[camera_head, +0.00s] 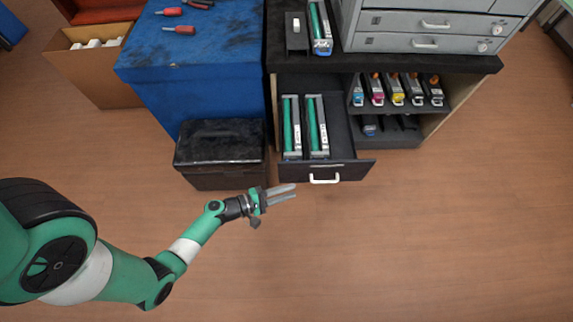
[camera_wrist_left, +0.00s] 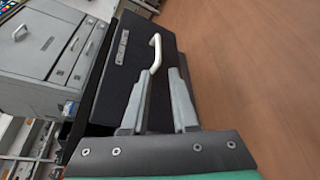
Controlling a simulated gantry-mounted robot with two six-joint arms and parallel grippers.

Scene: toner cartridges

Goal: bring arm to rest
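My left gripper (camera_head: 295,191) hangs in front of the open drawer (camera_head: 341,158), a little left of its white handle (camera_head: 325,179). In the left wrist view its two grey fingers stand apart with nothing between them, so the gripper (camera_wrist_left: 158,78) is open and empty. The drawer front (camera_wrist_left: 128,55) and the handle (camera_wrist_left: 154,54) show past the fingertips, and I see no contact. Two green-and-grey toner cartridges, one on the left (camera_head: 291,126) and one on the right (camera_head: 317,126), lie side by side in the drawer. My right gripper is not in view.
A black toolbox (camera_head: 219,146) stands left of the gripper, beside a blue cabinet (camera_head: 190,80). A grey printer (camera_head: 432,22) with several colour cartridges on a shelf below it is at the upper right. The wooden floor (camera_head: 420,250) is clear at front and right.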

